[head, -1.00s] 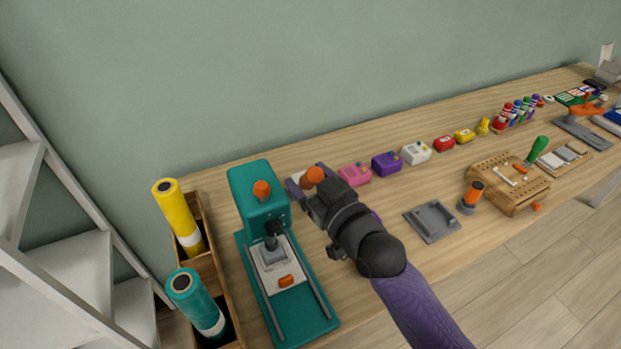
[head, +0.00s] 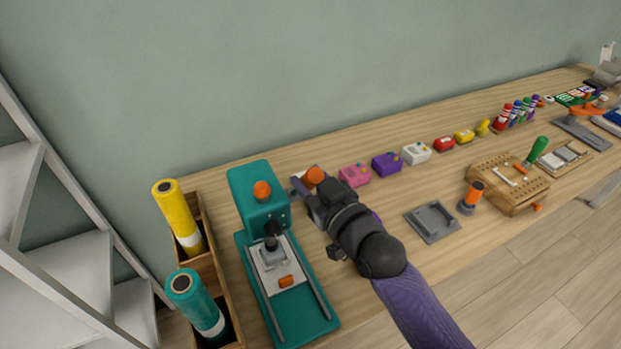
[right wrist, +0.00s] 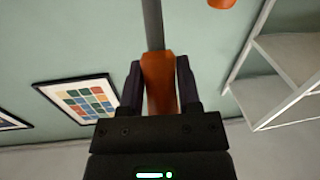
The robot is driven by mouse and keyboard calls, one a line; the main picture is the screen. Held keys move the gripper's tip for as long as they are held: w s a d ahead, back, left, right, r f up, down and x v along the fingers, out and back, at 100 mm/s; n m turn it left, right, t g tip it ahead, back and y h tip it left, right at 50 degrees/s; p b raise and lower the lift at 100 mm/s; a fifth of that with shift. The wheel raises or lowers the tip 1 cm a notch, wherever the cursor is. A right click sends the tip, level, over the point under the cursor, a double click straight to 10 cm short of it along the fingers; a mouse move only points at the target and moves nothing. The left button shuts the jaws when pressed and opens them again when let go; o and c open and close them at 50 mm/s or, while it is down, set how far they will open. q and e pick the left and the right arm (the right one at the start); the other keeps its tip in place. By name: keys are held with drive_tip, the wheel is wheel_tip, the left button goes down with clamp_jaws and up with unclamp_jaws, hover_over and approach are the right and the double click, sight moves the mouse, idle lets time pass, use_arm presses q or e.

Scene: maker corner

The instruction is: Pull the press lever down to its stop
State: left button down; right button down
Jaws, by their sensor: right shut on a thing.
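The teal press (head: 262,215) stands at the left of the bench, with a dark ram above a pale plate. Its lever ends in an orange grip (head: 315,176) to the right of the press head. My right gripper (head: 314,190) is at this grip. In the right wrist view, its two dark fingers (right wrist: 160,85) are shut on the orange grip (right wrist: 159,80), one on each side. A grey lever bar (right wrist: 153,25) runs away from the grip. The far finger is partly hidden in the head view. My left gripper is not in view.
A wooden rack (head: 202,247) with yellow and teal rolls stands left of the press. Pink (head: 355,174) and purple (head: 387,163) boxes sit behind my right arm. A grey tray (head: 433,222) lies to its right.

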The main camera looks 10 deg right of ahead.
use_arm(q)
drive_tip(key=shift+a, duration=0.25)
use_arm(e)
drive_tip(key=shift+f, duration=0.1)
idle(0.3)
